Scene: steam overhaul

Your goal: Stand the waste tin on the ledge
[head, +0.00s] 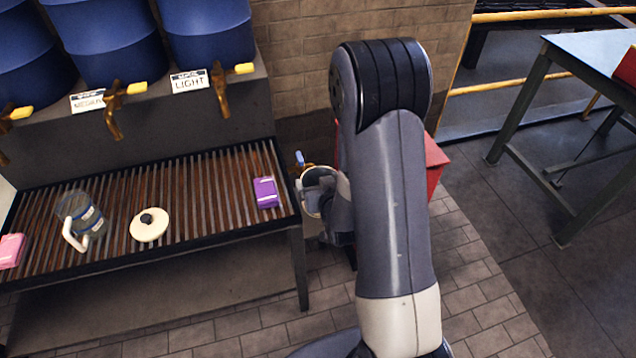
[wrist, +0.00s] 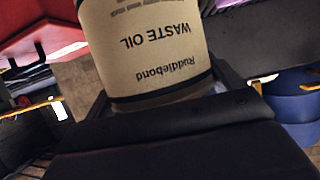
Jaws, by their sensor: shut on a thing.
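The waste tin (wrist: 145,45) fills the upper middle of the wrist view. It is cream with dark bands, and its "Ruddlebond WASTE OIL" label appears upside down there. My gripper (wrist: 168,95) is shut on the tin, with a dark jaw on each side. In the head view, a pale round container (head: 309,203) beside the slatted rack's right end seems to be this tin. My arm hides much of it and most of my gripper. I cannot tell which surface is the ledge.
The slatted rack (head: 190,228) holds a glass jug (head: 82,215), a cream lid (head: 149,225), a purple box (head: 265,192) and a pink box (head: 11,250). Blue barrels with brass taps stand behind. A red cabinet (head: 436,165) is behind my arm. A table (head: 590,50) stands right, with clear floor between.

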